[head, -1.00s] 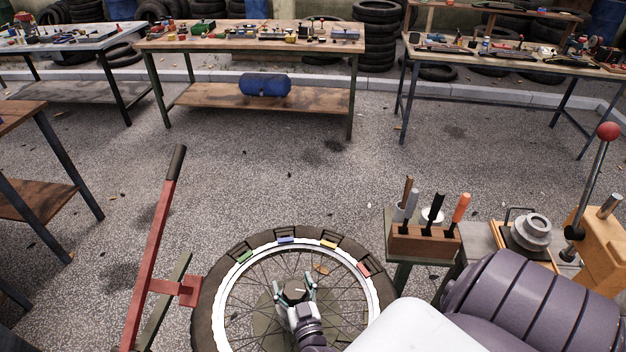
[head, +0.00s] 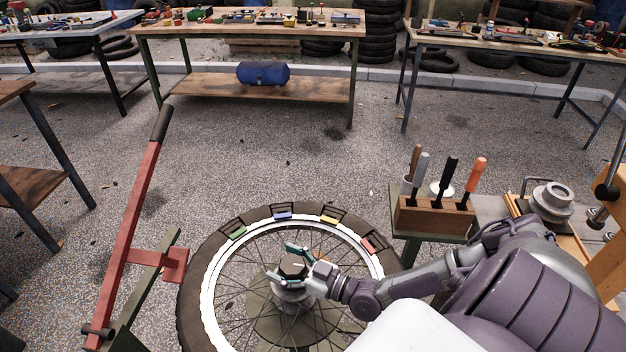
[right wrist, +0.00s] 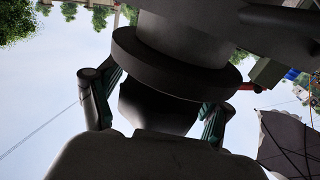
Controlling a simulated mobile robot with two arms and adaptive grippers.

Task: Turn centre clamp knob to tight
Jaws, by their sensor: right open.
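The dark centre clamp knob (head: 293,267) sits on a grey hub (head: 293,295) in the middle of the spoked wheel (head: 209,302). My right gripper (head: 286,264) reaches in from the right, with one teal finger on the far side of the knob and one on the near side. In the right wrist view the dark knob (right wrist: 155,108) lies between the two spread fingers (right wrist: 152,104), below a wide dark disc (right wrist: 180,65). The gripper is open; whether a finger touches the knob I cannot tell. My left gripper is not in view.
Coloured blocks (head: 284,215) sit along the wheel rim. A red lever (head: 133,215) with a black grip stands left of the wheel. A wooden tool block (head: 430,216) stands to the right. Workbenches (head: 250,30) line the back, with open floor before them.

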